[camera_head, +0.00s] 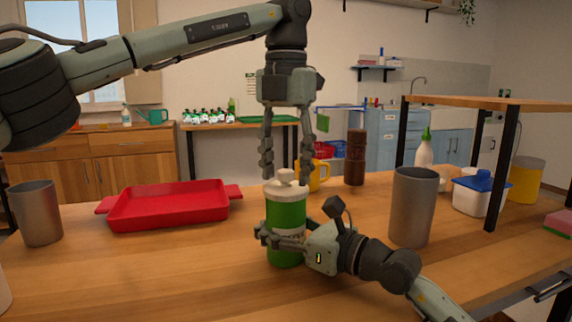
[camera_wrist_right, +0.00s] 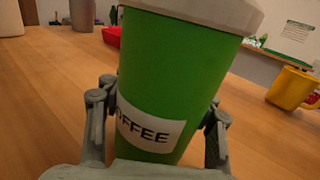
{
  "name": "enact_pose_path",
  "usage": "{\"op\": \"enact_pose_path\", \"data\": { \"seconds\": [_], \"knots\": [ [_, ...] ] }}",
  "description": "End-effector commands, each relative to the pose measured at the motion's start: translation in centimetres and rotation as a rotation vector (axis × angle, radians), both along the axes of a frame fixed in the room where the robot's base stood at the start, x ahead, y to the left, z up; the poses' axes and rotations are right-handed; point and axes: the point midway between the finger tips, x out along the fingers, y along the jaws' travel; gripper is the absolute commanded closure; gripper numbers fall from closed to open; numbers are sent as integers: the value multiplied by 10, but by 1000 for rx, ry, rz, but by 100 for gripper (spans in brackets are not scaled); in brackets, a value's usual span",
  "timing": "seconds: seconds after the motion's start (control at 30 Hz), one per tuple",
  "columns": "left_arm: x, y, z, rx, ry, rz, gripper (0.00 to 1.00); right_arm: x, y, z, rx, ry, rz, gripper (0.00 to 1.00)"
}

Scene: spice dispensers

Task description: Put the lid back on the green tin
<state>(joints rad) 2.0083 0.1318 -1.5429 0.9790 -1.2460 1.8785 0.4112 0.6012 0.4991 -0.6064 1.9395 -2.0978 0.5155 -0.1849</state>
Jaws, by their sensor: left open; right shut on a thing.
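The green tin (camera_head: 286,212) stands upright on the wooden table in the head view. In the right wrist view the green tin (camera_wrist_right: 150,80) shows a label with letters of "COFFEE". A pale lid (camera_head: 286,186) with a knob sits on its top; its rim also shows in the right wrist view (camera_wrist_right: 205,12). I cannot tell whether it is fully seated. My right gripper (camera_head: 284,244) is shut around the lower part of the tin, with a finger on each side (camera_wrist_right: 155,120). My left gripper (camera_head: 287,172) is open, pointing down above the lid, its fingertips about level with the knob.
A red tray (camera_head: 170,205) lies to the left, and a grey cup (camera_head: 38,213) stands farther left. A larger grey cup (camera_head: 413,207) stands close right of my right gripper. A yellow mug (camera_head: 318,176) and brown grinder (camera_head: 355,158) stand behind. A raised shelf (camera_head: 490,102) is at right.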

Motion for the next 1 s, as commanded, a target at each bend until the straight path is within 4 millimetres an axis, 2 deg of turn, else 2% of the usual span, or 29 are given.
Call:
{"op": "enact_pose_path", "data": {
  "seconds": [0.17, 0.4, 0.6, 0.93, 0.97, 1.0],
  "knots": [
    [0, -1, 8, 0, -2, -1, 52, 0, 0, 0, -1, 1, 0, 100],
    [0, -1, 47, -1, -3, 2, 52, 0, 0, 0, -1, 1, 0, 100],
    [0, -1, 70, 1, 0, 2, 52, 0, 0, 0, -1, 1, 0, 100],
    [0, 0, 75, 0, 0, 0, 52, 0, 0, 0, -1, 1, 0, 100],
    [0, 0, 75, 0, 0, 0, 52, 0, 0, 0, -1, 1, 0, 50],
    [0, 0, 75, 0, 0, 0, 52, 0, 0, 0, -1, 1, 0, 45]
  ]
}}
